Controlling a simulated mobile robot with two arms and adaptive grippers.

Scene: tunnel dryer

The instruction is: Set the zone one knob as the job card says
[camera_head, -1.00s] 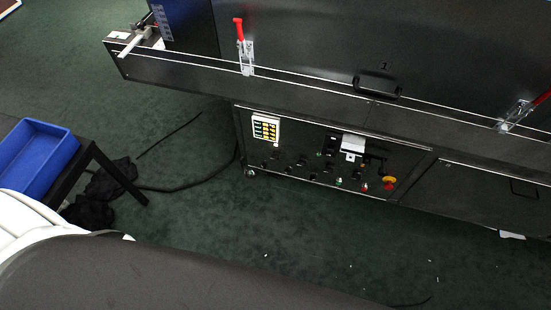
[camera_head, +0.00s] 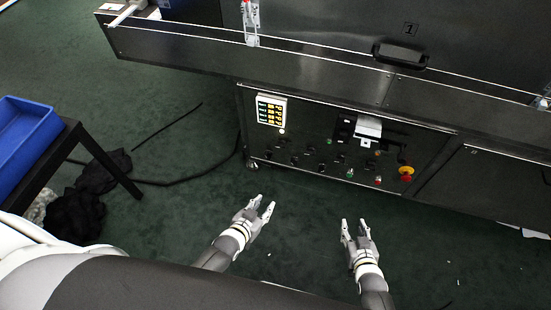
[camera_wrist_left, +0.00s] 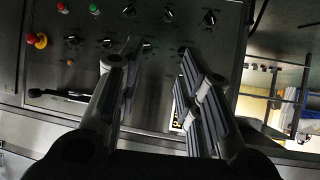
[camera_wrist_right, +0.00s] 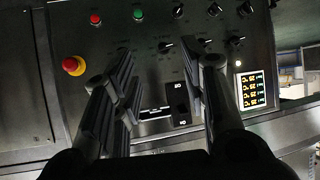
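The dark control panel (camera_head: 310,150) on the machine's lower front carries several small black knobs, seen more closely in the left wrist view (camera_wrist_left: 209,17) and the right wrist view (camera_wrist_right: 165,45). Their labels are too small to read, so I cannot tell which is zone one. I cannot make out a readable job card. A lit display with yellow and green figures (camera_head: 271,111) sits at the panel's upper left. My left gripper (camera_head: 263,205) is open and empty, in front of and below the panel. My right gripper (camera_head: 354,226) is open and empty to its right. Neither touches the panel.
A red emergency button on yellow (camera_head: 406,172) and green and red buttons (camera_head: 350,173) are at the panel's right. A white piece (camera_head: 367,128) juts out above. The machine's upper body overhangs. A blue bin (camera_head: 30,140) stands on a dark table at left.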

